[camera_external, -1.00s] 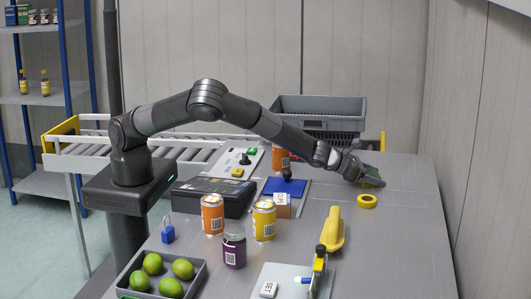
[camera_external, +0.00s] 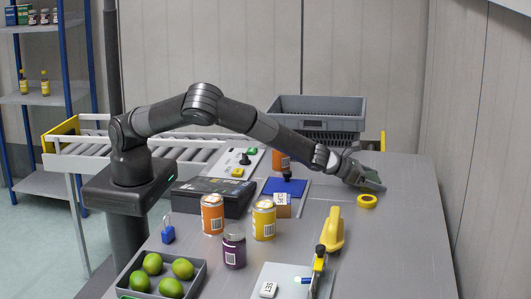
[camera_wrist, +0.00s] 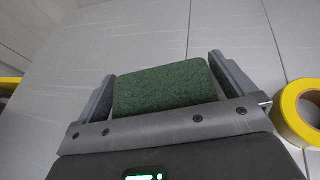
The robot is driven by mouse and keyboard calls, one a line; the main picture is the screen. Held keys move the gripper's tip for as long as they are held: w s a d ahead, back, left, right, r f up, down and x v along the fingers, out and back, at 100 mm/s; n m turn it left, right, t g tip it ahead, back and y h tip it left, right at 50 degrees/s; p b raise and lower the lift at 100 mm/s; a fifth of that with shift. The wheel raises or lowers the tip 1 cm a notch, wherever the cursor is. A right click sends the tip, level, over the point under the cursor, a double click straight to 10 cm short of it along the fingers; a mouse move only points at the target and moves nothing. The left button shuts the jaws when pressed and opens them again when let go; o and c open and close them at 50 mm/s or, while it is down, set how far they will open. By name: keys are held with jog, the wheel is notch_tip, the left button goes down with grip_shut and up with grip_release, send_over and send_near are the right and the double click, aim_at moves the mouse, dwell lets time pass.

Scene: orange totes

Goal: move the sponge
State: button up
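The green sponge (camera_wrist: 165,88) is a speckled dark-green block in the wrist view, lying between the two fingers of my gripper (camera_wrist: 166,85). The fingers are spread wide, one beside each end of the sponge, with thin gaps seeming to show at its sides. The sponge's near edge is hidden by the gripper's body. In the external view my gripper (camera_external: 371,181) is low over the right part of the table, and the sponge is mostly hidden there.
A yellow tape roll (camera_external: 367,201) lies close by my gripper; it also shows in the wrist view (camera_wrist: 301,112). A grey tote (camera_external: 318,112) stands at the back. Cans (camera_external: 263,221) and a yellow handled object (camera_external: 333,230) are nearer. The table's right side is clear.

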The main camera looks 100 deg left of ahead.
jog(key=v, duration=1)
jog(key=shift+s+d+r, duration=0.1)
jog(key=shift+s+r, duration=0.1)
jog(key=shift+s, duration=0.1)
